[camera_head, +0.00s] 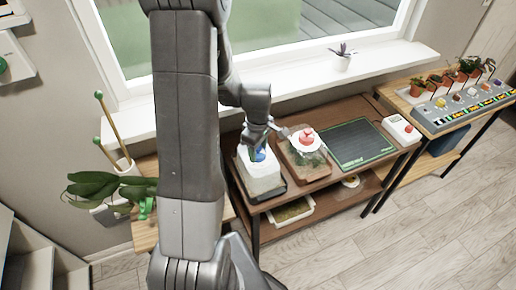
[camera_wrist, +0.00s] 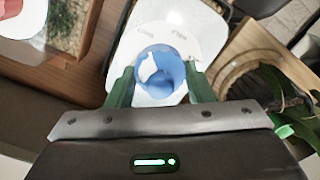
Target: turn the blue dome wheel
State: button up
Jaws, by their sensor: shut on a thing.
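The blue dome wheel (camera_wrist: 165,72) sits on top of a white box-shaped unit (camera_wrist: 193,28) and carries a white pointer mark. In the head view the wheel (camera_head: 258,155) is mostly hidden by my gripper, and the white unit (camera_head: 262,180) stands on a dark base at the left of the brown table. My gripper (camera_wrist: 158,84) comes down over the wheel with one green finger on each side of it, shut on it. Faint lettering on the unit's top lies beyond the wheel and is too small to read. My gripper also shows in the head view (camera_head: 257,145).
Beside the unit is a planted tray (camera_head: 318,174) with a red-knobbed white dome (camera_head: 306,139). Further right are a dark green mat (camera_head: 357,144) and a white box with a red button (camera_head: 401,130). A leafy plant (camera_head: 92,188) stands at left.

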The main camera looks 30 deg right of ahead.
jog(key=shift+m+b, duration=0.4)
jog(key=shift+m, duration=0.4)
jog(key=m+b, duration=0.1)
jog(key=m, duration=0.1)
jog(key=shift+f+m, duration=0.1)
jog(key=shift+m, duration=0.3)
jog(key=m+b, duration=0.1)
jog(key=m, duration=0.4)
jog(key=shift+b, duration=0.3)
jog(key=m+b, duration=0.1)
jog(key=m, duration=0.4)
jog(key=shift+m, duration=0.4)
jog(key=shift+m+b, duration=0.35)
jog(key=shift+m, duration=1.95)
jog(key=o, duration=1)
jog(key=shift+r, duration=0.2)
